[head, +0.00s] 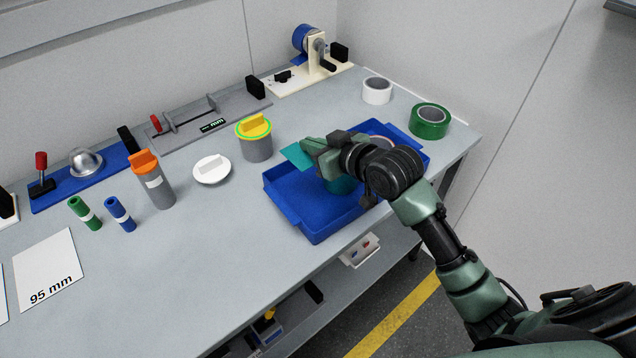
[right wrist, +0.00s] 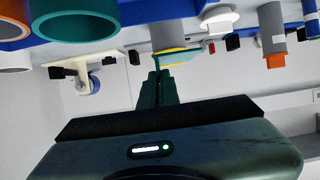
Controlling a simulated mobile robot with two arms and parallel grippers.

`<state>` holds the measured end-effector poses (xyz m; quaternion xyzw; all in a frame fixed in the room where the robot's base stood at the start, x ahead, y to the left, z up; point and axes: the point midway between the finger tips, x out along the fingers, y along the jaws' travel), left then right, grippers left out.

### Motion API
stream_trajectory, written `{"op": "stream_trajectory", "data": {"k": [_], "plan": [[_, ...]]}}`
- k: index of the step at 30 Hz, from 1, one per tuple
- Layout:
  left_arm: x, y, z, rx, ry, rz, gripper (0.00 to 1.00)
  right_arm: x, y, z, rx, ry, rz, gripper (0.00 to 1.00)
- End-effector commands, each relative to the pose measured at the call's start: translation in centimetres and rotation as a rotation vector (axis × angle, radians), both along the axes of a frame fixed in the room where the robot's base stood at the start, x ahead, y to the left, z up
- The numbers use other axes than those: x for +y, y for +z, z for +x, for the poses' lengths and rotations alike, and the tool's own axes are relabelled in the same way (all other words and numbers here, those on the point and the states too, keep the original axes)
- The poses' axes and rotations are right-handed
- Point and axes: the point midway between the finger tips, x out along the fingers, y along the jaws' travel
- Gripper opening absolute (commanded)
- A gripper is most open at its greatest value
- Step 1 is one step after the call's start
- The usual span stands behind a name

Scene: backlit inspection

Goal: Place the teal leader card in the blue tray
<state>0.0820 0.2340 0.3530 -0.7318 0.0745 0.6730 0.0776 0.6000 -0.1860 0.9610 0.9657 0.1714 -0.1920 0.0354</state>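The teal leader card (head: 296,155) is a thin flat piece in the fingers of my right gripper (head: 316,150). It also shows in the right wrist view (right wrist: 184,56), at the tips of the closed fingers (right wrist: 157,78). The card is above the left back part of the blue tray (head: 310,211), apart from the tray floor. The tray is open, and my right wrist hides part of its middle. My left gripper is not in view.
A yellow-topped grey canister (head: 257,146) stands just behind-left of the card. A white lidded disc (head: 211,170) lies left of it. A white tape roll (head: 377,91) and a green tape roll (head: 430,121) sit at the back right.

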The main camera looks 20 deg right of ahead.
Motion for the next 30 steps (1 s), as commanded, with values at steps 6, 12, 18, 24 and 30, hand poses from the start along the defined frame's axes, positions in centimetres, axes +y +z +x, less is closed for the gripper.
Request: {"op": "stream_trajectory", "data": {"k": [6, 12, 18, 24, 30], "plan": [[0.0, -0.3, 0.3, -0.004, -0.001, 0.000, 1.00, 0.0, -5.7, -0.1, 0.005, 0.000, 0.002, 0.00], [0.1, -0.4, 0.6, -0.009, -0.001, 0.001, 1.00, 0.0, -7.9, 0.0, 0.000, 0.001, -0.001, 0.00], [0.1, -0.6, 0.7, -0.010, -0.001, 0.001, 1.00, 0.0, -10.6, -0.1, 0.004, 0.001, 0.000, 0.00], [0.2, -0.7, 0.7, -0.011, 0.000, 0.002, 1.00, 0.0, -12.4, -0.1, 0.000, 0.000, -0.001, 0.00], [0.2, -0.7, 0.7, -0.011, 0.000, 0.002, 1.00, 0.0, -12.3, -0.1, -0.001, 0.000, -0.001, 0.00]]}}
